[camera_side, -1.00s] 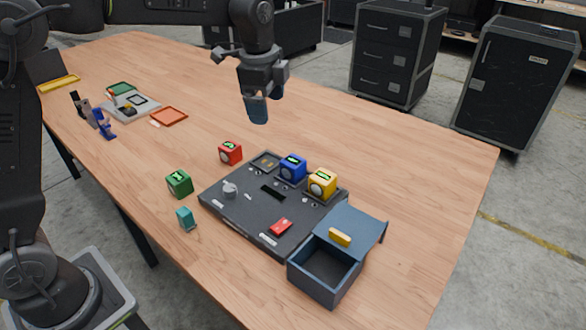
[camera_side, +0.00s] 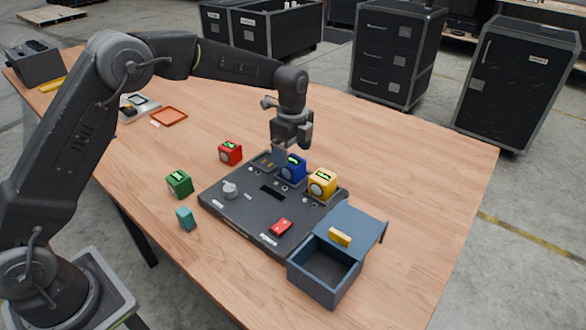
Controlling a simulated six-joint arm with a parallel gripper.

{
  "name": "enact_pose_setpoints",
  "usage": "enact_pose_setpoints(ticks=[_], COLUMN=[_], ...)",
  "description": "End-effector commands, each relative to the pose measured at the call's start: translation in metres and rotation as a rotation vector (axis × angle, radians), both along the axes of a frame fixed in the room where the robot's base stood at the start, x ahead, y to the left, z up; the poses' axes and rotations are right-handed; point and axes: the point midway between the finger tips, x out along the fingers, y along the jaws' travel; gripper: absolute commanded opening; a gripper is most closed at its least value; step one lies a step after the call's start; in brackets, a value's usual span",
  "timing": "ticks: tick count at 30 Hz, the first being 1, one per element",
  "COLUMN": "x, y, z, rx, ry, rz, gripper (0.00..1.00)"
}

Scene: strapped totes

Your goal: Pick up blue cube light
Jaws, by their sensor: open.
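My gripper (camera_side: 291,152) is open and points down at the blue cube. One finger shows at the cube's left rear and the other beside its upper right. I cannot tell whether the fingers touch it. The cube still stands on the board.
A yellow cube (camera_side: 322,184) stands close to the right of the blue one. A red cube (camera_side: 230,153) and a green cube (camera_side: 179,184) stand on the table left of the board. An open blue-grey box (camera_side: 328,274) is at the front right.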

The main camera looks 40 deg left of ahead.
Motion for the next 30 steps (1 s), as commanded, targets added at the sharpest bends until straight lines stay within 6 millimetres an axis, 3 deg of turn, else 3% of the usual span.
enact_pose_setpoints(ticks=[12, 21, 30], x=[0.0, 0.0, 0.0], y=[-0.002, -0.002, -0.002], z=[-0.049, -0.053, -0.053], rx=[0.001, 0.001, 0.001], ry=[0.0, -0.004, -0.004], rz=[0.001, 0.002, 0.002], gripper=[0.83, 0.83, 0.55])
